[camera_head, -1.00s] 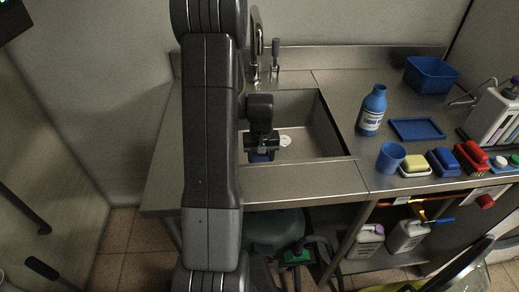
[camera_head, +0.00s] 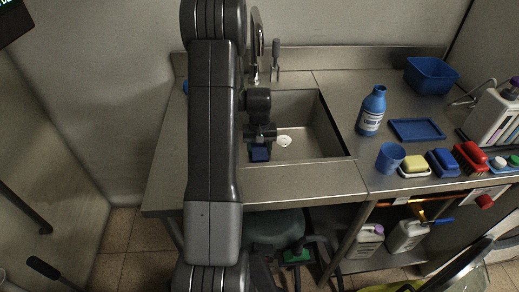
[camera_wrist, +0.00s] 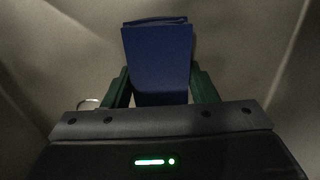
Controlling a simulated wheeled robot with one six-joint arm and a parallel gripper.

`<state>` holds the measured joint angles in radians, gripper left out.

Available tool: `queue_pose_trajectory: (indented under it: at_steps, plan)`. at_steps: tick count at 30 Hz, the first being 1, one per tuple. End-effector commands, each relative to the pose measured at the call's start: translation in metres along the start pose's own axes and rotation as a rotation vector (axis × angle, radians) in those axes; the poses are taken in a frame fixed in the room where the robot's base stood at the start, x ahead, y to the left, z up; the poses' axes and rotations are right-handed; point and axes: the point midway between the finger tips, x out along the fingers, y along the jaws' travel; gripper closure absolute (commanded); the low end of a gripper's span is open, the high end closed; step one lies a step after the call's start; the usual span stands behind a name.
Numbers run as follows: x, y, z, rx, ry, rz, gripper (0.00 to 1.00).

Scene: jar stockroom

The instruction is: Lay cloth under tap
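A folded blue cloth (camera_wrist: 158,60) sits between the two green fingers of my gripper (camera_wrist: 161,85) in the wrist view, with the fingers against its sides. In the head view the cloth (camera_head: 260,154) shows below my gripper (camera_head: 260,142), over the left part of the sink basin (camera_head: 320,130). I cannot tell whether it touches the basin floor. The tap (camera_head: 256,45) stands at the back of the sink, partly hidden by my arm. A lever handle (camera_head: 275,60) is just right of it.
A pale round drain (camera_head: 284,141) lies right of the cloth. On the right counter stand a blue bottle (camera_head: 371,112), a blue tray (camera_head: 416,130), a blue cup (camera_head: 390,157), a blue tub (camera_head: 430,75) and several brushes and sponges. The basin's right side is clear.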

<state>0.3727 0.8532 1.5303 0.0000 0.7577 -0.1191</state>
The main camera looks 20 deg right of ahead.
Motion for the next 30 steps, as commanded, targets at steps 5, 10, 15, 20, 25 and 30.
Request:
queue_pose_trajectory:
  at_steps: [5, 10, 15, 20, 25, 30]
  plan:
    - [0.000, 0.000, 0.000, 0.000, 0.000, 0.000, 0.26]
    - [0.000, 0.000, 0.000, 0.000, 0.000, 0.000, 0.26]
    - [-0.008, 0.000, 0.000, 0.000, 0.002, 0.000, 0.26]
    - [-0.035, 0.000, -0.001, 0.000, 0.005, 0.001, 0.26]
    - [-0.062, 0.000, -0.001, 0.000, 0.004, 0.000, 0.26]
    - [-0.076, 0.000, 0.000, 0.000, 0.001, 0.000, 0.26]
